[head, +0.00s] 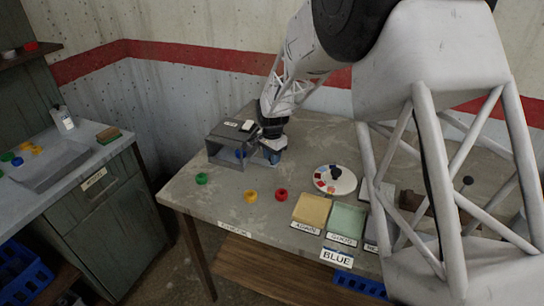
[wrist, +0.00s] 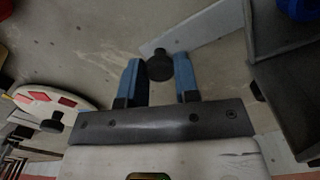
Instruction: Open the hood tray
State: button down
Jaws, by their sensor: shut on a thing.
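The hood (head: 226,146) is a dark grey open-fronted box at the back left of the table. A blue item (head: 240,153) shows inside it. In the wrist view the dark walls of the hood (wrist: 268,40) stand at the right. A pale grey panel (wrist: 195,28), which looks like the tray's front, runs out from near the hood. A round black knob (wrist: 160,68) sits at the panel's near end. My gripper (wrist: 158,80) has its two blue fingers on either side of the knob, shut on it. In the head view my gripper (head: 272,151) is at the hood's right front, partly hiding the panel.
Green (head: 201,178), yellow (head: 250,196) and red (head: 281,195) rings lie in front of the hood. A white palette (head: 335,180) lies to the right, with yellow (head: 312,210) and green (head: 346,219) trays before it. Small items sit on the hood's top.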

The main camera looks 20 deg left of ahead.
jog(key=d, duration=1.1)
jog(key=c, duration=0.8)
grip_release()
jog(key=shift+c, duration=0.2)
jog(key=shift+r, duration=0.1)
notch_tip(320, 180, up, 8)
jog(key=shift+d, duration=0.1)
